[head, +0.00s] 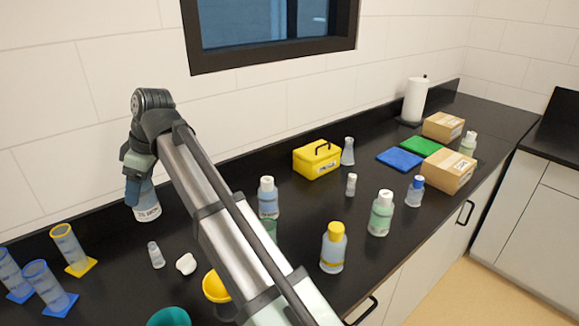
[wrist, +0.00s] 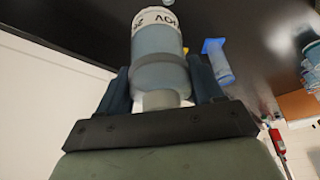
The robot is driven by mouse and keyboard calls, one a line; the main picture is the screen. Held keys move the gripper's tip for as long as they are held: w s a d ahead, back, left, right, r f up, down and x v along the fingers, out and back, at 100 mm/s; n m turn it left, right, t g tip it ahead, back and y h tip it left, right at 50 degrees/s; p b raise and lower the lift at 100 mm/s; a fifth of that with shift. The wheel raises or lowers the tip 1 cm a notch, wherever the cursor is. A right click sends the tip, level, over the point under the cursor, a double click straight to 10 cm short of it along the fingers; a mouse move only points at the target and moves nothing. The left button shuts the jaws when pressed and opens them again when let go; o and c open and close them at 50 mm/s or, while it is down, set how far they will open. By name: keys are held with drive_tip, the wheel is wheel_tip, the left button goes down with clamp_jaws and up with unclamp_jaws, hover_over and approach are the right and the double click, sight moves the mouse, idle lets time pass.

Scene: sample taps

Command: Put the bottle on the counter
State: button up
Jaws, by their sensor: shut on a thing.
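My gripper (head: 138,186) points down near the wall at the left of the counter (head: 310,215). It is shut on a bottle (head: 147,206) with bluish contents and a white label with dark print. In the wrist view the fingers (wrist: 162,88) stand on either side of the bottle (wrist: 158,45), around its upper part and pale cap. The bottle looks upright, with its base at or just above the black counter top; I cannot tell if it touches. The gripper hides the bottle's top in the head view.
Measuring cylinders (head: 72,248) stand at the left. A small vial (head: 156,255) and a white lump (head: 186,263) lie nearer. A yellow-capped bottle (head: 333,248), a green bottle (head: 381,213) and a yellow box (head: 317,159) stand right of my arm. Bare counter surrounds the held bottle.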

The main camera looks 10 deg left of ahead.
drive_tip(key=w+d+m+t, duration=0.1)
drive_tip(key=w+d+m, duration=0.1)
drive_tip(key=w+d, duration=0.7)
drive_tip(key=w+d+m, duration=0.2)
drive_tip(key=w+d, duration=0.3)
drive_tip(key=d, duration=0.7)
drive_tip(key=w+d+m+t, duration=0.1)
drive_tip(key=w+d, duration=0.6)
drive_tip(key=d, duration=0.4)
drive_tip(key=w+d+m+t+h, duration=0.1)
drive_tip(key=d+m, duration=0.2)
drive_tip(key=d, duration=1.4)
drive_tip(key=w+d+m+t, duration=0.1)
drive_tip(key=w+d+m, duration=0.1)
drive_tip(key=d, duration=1.6)
drive_tip(key=shift+s+a+f, duration=0.1)
drive_tip(key=shift+a+f, duration=0.05)
drive_tip(key=shift+f, duration=2.35)
drive_tip(key=shift+a+f, duration=0.15)
drive_tip(key=shift+f, duration=2.35)
drive_tip(key=shift+s+a+f, duration=0.1)
drive_tip(key=shift+a+f, duration=0.05)
drive_tip(key=shift+f, duration=2.35)
drive_tip(key=o, duration=1.2)
drive_tip(key=shift+f, duration=0.1)
